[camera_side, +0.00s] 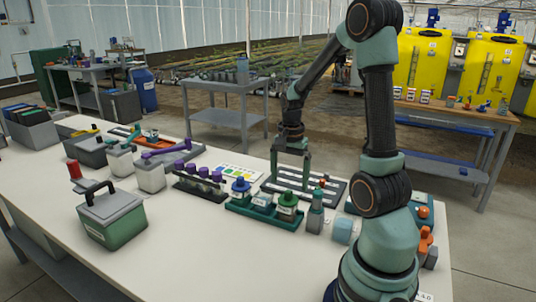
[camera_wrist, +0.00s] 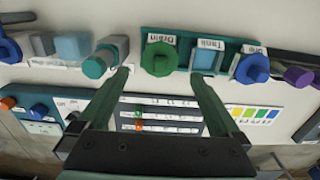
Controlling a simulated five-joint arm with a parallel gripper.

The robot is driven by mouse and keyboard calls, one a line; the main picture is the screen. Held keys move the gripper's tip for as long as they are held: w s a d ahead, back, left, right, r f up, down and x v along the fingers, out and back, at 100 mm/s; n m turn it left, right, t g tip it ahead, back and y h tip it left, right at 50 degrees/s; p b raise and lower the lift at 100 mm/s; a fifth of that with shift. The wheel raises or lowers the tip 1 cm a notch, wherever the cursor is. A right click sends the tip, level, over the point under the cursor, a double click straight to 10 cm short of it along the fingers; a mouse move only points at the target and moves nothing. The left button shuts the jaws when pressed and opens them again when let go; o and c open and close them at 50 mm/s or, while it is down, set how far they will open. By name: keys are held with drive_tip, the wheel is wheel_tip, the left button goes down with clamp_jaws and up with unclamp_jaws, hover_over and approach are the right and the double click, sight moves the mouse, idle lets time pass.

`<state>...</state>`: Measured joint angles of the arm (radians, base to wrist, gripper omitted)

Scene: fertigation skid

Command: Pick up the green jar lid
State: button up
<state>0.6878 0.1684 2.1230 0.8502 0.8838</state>
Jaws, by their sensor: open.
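The green jar lid (camera_side: 288,199) sits on the jar at the right end of a dark green rack (camera_side: 250,215). In the wrist view the green lid (camera_wrist: 160,58) is a round cap with a raised centre, next to a "Drain" label. My gripper (camera_side: 291,184) points down behind the rack, over a dark slotted board. In the wrist view my gripper (camera_wrist: 160,74) has its two fingers spread wide, with nothing between them. The green lid lies just beyond the fingertips in that view, roughly centred between them. I cannot tell their height difference.
The rack also holds a blue-lidded jar (camera_side: 240,185) and a middle jar labelled "Tank" (camera_wrist: 208,57). A grey-teal bottle (camera_side: 315,212) stands close beside the green-lidded jar. A colour chart (camera_side: 238,172) lies behind the rack.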

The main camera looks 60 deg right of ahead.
sight(289, 190)
drive_tip(key=shift+a+f, duration=0.1)
drive_tip(key=shift+f, duration=2.3)
drive_tip(key=c, duration=1.3)
drive_tip(key=shift+r, duration=0.15)
wheel_tip(289, 190, up, 24)
drive_tip(key=shift+f, duration=0.1)
